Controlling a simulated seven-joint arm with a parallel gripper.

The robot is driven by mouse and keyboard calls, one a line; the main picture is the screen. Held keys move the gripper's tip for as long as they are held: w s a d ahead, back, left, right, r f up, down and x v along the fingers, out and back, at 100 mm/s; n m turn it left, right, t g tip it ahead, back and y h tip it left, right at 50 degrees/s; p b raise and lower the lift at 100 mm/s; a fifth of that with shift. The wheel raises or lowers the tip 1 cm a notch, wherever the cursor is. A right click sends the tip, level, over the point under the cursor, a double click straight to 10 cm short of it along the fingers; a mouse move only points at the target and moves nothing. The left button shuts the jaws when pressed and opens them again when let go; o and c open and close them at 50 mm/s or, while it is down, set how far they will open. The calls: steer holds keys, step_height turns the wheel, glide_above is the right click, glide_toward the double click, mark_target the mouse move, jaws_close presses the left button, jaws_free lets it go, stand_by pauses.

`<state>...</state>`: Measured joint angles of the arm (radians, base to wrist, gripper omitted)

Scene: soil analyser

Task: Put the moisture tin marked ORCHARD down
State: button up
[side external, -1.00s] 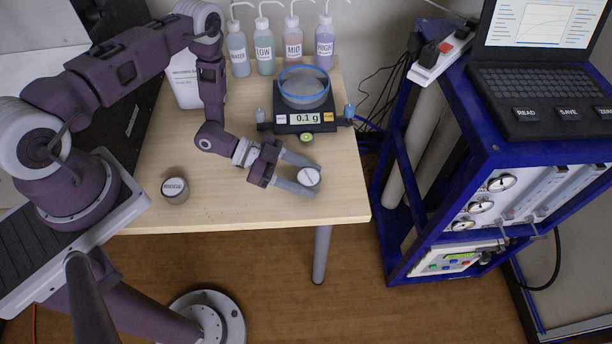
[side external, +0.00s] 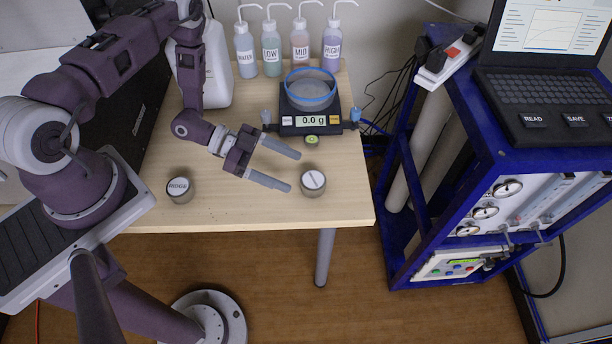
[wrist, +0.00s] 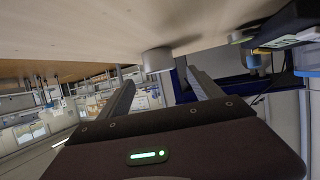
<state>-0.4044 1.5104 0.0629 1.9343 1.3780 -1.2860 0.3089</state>
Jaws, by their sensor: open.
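A small round metal tin (side external: 313,182) with a pale lid stands upright on the right part of the wooden table, near the front edge. Its lid writing is too small to read. It also shows in the wrist view (wrist: 157,60), ahead of the fingers. My gripper (side external: 283,169) is open and empty, left of this tin and apart from it, with both fingers pointing toward it. A second tin marked RIDGE (side external: 180,189) stands on the left part of the table.
A scale (side external: 310,122) reading 0.0 g holds a blue-rimmed sieve (side external: 310,90) behind the tin. Several wash bottles (side external: 272,50) line the table's back. A blue frame (side external: 440,190) with a laptop stands to the right. The table front between the tins is clear.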

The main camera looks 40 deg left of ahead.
steer(key=v, duration=0.5)
steer(key=shift+a, duration=0.1)
steer(key=w+a+r+y, duration=0.4)
steer(key=w+a+y, duration=0.1)
steer(key=w, duration=0.3)
steer(key=w+a+r+n+t+y, duration=0.1)
steer(key=a+r+n+y, duration=0.2)
steer(key=r, duration=0.6)
steer(key=w+a+r+n+t+y, duration=0.1)
steer(key=w+a+r+n+y, duration=0.15)
steer(key=r+y, duration=0.45)
steer(key=s+d+r+n+g, duration=0.1)
steer(key=s+d+r+n, duration=0.1)
steer(key=s+r, duration=0.55)
steer(key=s+d+r+n+g, duration=0.1)
steer(key=s+d+r+n, duration=0.15)
steer(key=s+r, duration=0.45)
steer(key=s+d+n+h, duration=0.1)
steer(key=s+d, duration=0.2)
steer(key=s, duration=0.3)
steer(key=s+d+n+g+h, duration=0.1)
steer(key=s+d+h, duration=0.1)
steer(key=s, duration=0.5)
steer(key=shift+d, duration=0.55)
steer(key=shift+s+f, duration=0.1)
